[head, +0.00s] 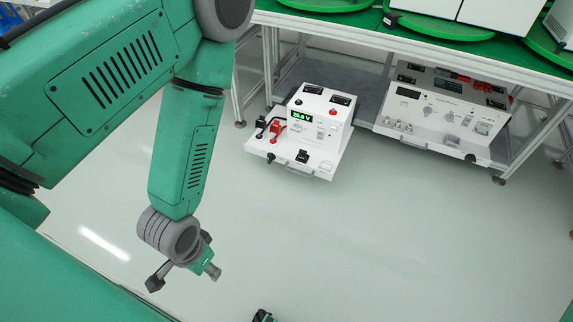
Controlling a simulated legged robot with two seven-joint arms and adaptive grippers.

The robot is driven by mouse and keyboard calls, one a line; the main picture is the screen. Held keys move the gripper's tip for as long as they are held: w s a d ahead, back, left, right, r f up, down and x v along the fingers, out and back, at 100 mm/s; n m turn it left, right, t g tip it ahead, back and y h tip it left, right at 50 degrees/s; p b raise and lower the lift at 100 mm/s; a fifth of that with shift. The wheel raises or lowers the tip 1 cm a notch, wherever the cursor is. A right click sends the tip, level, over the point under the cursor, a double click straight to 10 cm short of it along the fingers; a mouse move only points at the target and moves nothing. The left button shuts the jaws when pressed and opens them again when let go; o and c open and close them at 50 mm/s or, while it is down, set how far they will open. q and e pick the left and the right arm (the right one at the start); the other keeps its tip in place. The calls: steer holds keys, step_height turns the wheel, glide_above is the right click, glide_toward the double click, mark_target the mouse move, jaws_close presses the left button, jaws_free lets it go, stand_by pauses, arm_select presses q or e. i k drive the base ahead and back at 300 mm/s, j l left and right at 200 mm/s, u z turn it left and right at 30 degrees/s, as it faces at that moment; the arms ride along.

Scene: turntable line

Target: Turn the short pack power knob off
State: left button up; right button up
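The short pack (345,128) is a white unit at the lower shelf of the bench, with a lit green display (300,116) reading about 25.6 V. It has a red button or knob (333,112), a black knob (298,101) on top, and a black knob (302,156) on its front ledge. Which one is the power knob I cannot tell. My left gripper (184,278) hangs over open floor, left of and nearer than the pack, touching nothing; its finger opening is unclear. A small dark and green piece (263,316), possibly my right gripper, shows at the bottom edge.
A wider white unit (440,112) with several knobs and red connectors stands right of the short pack. Red and black leads (272,126) sit at the short pack's left. The green-topped bench (470,45) overhangs behind, with metal legs (548,130). The floor in front is clear.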

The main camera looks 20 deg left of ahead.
mark_target(296, 127)
steer(key=i+j+u, duration=0.25)
steer(key=i, duration=0.45)
steer(key=i+l+u, duration=0.25)
steer(key=i, duration=0.5)
steer(key=i+u, duration=0.25)
steer(key=i, duration=0.5)
